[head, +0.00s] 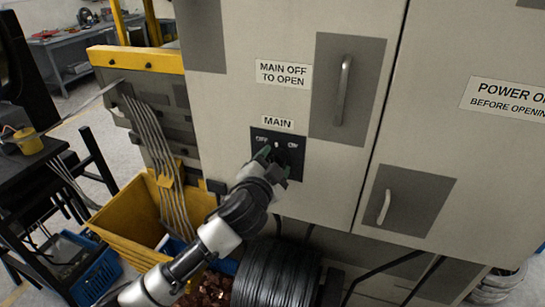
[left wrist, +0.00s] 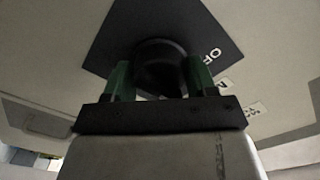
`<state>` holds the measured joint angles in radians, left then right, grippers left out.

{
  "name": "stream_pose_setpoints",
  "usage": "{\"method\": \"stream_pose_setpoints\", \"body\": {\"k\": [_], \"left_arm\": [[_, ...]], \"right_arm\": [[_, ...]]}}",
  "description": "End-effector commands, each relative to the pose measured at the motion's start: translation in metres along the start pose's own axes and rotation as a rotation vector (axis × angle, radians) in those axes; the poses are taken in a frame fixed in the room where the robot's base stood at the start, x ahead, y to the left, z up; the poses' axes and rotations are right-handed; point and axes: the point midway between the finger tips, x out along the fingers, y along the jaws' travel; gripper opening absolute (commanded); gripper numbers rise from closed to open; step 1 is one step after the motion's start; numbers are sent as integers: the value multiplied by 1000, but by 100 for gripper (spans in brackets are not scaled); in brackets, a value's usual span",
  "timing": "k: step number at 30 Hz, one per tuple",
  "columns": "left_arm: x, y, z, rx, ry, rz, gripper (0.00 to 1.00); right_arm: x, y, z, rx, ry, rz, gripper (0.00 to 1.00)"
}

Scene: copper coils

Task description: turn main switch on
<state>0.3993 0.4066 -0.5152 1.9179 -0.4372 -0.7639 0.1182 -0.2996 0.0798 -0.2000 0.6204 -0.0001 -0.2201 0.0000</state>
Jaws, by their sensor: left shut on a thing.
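The main switch (left wrist: 160,64) is a round black knob on a dark plate (head: 262,136) under the MAIN label on the grey cabinet. The plate carries OFF at its left and ON at its right. A pale mark shows at the top of the knob, between the two words. My left gripper (head: 277,156) is at the plate and hides most of the knob in the head view. In the left wrist view its green fingers (left wrist: 158,78) stand on both sides of the knob, shut on it. My right gripper is in neither view.
The grey cabinet (head: 235,100) has door handles (head: 342,90) near the switch. A yellow bin (head: 130,222) stands at its lower left, below hanging metal strips. A black cable coil (head: 275,275) and copper scraps lie below. A dark bench frame (head: 35,170) is at the left.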

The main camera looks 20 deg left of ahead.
Motion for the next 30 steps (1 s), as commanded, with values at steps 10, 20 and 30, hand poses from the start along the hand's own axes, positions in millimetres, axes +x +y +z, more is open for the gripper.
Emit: {"method": "stream_pose_setpoints", "body": {"k": [10,20,30], "left_arm": [[0,-2,-2,331,0,1,33],[0,-1,-2,608,0,1,33],[0,0,0,775,0,1,33]], "right_arm": [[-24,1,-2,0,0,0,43],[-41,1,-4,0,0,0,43],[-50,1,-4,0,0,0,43]]}}
